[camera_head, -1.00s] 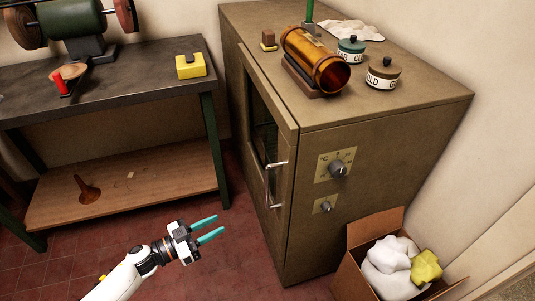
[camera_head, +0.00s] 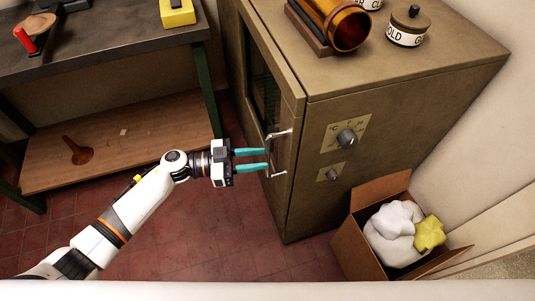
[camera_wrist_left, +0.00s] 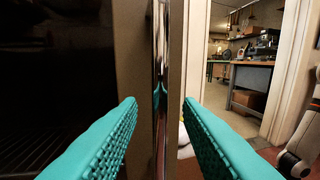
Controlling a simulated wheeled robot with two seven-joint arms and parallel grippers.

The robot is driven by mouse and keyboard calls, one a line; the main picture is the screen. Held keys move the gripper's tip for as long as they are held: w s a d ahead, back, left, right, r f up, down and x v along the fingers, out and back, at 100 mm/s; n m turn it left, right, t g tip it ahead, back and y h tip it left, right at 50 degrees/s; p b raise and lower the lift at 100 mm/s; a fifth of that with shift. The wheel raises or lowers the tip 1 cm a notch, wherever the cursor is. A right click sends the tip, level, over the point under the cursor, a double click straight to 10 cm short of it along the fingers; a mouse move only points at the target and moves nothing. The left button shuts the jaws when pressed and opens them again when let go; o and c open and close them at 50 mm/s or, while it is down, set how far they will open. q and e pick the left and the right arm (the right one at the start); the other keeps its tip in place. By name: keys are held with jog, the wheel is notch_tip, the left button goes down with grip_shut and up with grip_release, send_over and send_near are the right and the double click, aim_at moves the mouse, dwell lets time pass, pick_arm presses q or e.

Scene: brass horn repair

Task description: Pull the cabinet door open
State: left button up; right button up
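The tan-brown cabinet (camera_head: 400,110) stands at the right of the head view. Its door (camera_head: 262,88), with a dark window, is on the left-facing side and looks closed. The metal door handle (camera_head: 280,134) is near the door's right edge; in the wrist view it is a shiny vertical bar (camera_wrist_left: 160,80). My left gripper (camera_head: 267,160) is open, with its teal fingertips at the handle. In the wrist view the bar appears between the two fingers, with space on both sides. I cannot tell how deep it lies between them. My right gripper is not in view.
A dark-topped workbench (camera_head: 90,75) with a lower wooden shelf stands left of the cabinet. An open cardboard box (camera_head: 348,245) with white and yellow cloths sits on the floor right of it. A jar (camera_head: 408,28) and an amber tube (camera_head: 345,30) rest on top. Red floor tiles are clear in front.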

aim_at(267, 176)
pick_arm(q)
jog(key=shift+w+d, duration=0.2)
jog(key=shift+d, duration=1.4)
grip_shut()
